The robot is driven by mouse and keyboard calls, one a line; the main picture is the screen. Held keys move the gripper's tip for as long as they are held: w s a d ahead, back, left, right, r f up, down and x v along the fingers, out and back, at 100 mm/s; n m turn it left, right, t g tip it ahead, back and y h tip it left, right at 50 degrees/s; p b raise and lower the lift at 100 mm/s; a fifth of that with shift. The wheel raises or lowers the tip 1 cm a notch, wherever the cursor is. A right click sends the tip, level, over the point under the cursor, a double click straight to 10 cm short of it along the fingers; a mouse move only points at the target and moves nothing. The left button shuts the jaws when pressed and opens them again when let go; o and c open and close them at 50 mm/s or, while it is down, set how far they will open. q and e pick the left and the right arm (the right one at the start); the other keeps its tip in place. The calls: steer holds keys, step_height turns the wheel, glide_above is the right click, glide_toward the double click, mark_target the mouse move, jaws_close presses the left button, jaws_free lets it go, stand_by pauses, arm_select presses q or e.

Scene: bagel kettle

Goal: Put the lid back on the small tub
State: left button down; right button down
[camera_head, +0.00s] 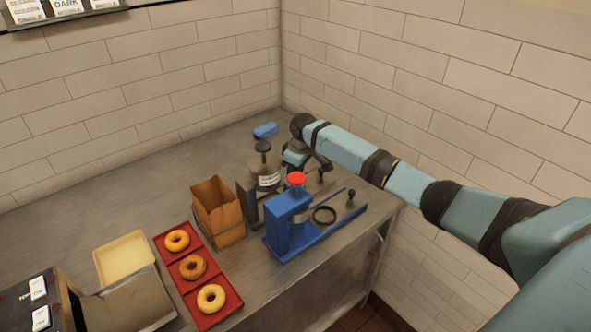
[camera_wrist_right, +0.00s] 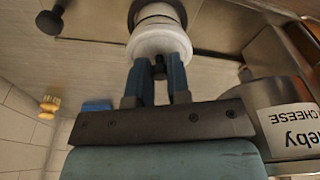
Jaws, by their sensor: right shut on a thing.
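My right gripper (camera_wrist_right: 158,72) points down at the back of the counter, beside a labelled metal canister. In the wrist view its two blue fingers are shut on a small dark knob on a round white lid (camera_wrist_right: 160,45). A narrower pale cylinder with a dark ring around it, perhaps the small tub (camera_wrist_right: 158,14), lies directly beyond the lid. I cannot tell whether the lid rests on it. In the head view, the right gripper (camera_head: 303,160) is partly hidden, and I cannot make out lid or tub there. My left gripper is in neither view.
The labelled canister (camera_head: 265,172) stands close beside the gripper; its side also shows in the wrist view (camera_wrist_right: 285,110). A blue press (camera_head: 290,232) with a red top stands in front. A paper bag (camera_head: 217,208), red bagel tray (camera_head: 193,268) and blue block (camera_head: 265,130) are around.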

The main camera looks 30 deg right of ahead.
stand_by(0.4)
steer(key=shift+p, duration=0.5)
steer(key=shift+f+p, duration=0.15)
steer(key=shift+p, duration=0.25)
stand_by(0.8)
steer(key=shift+p, duration=0.45)
stand_by(0.4)
stand_by(0.4)
steer(key=c, duration=0.5)
jaws_free()
